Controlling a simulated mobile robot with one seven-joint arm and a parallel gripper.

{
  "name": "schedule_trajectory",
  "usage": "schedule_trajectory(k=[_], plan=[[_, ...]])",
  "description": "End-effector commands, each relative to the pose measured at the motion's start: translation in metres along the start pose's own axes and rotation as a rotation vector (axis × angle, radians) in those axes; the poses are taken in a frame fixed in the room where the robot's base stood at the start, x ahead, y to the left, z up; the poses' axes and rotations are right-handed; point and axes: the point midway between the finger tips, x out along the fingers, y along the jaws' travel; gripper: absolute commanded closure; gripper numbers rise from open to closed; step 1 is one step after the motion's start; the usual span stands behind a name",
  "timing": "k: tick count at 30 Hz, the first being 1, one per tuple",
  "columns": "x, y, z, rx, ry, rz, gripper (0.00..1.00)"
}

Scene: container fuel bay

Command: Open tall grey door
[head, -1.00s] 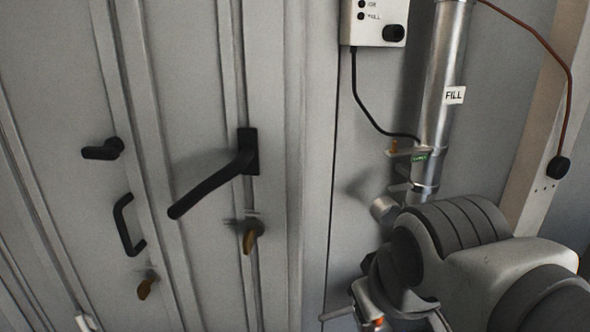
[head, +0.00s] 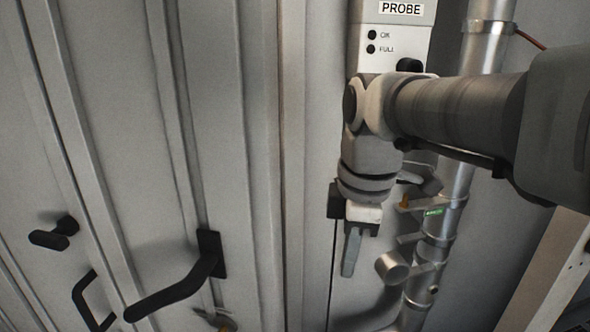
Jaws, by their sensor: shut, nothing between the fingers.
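The tall grey door (head: 215,120) fills the left and middle of the head view. It looks shut, with vertical ribs. A long black lever handle (head: 178,288) sits on its right part, slanting down to the left from a black plate. A smaller black knob-like handle (head: 55,233) and a black pull handle (head: 88,300) are further left. My gripper (head: 350,270) hangs pointing down to the right of the lever, in front of the wall beside the door. It is shut and empty, apart from the lever.
A grey box marked PROBE (head: 395,32) is on the wall behind my arm. A metal pipe (head: 480,55) with a clamp and valve fittings (head: 395,268) runs just right of my gripper. The space in front of the door looks clear.

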Motion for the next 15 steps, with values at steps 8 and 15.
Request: schedule_trajectory(k=[8,15], plan=[[-0.040,0.034,-0.041,-0.625,0.056,-0.188,1.00],[-0.059,0.056,-0.072,-1.130,0.191,-0.315,1.00]])
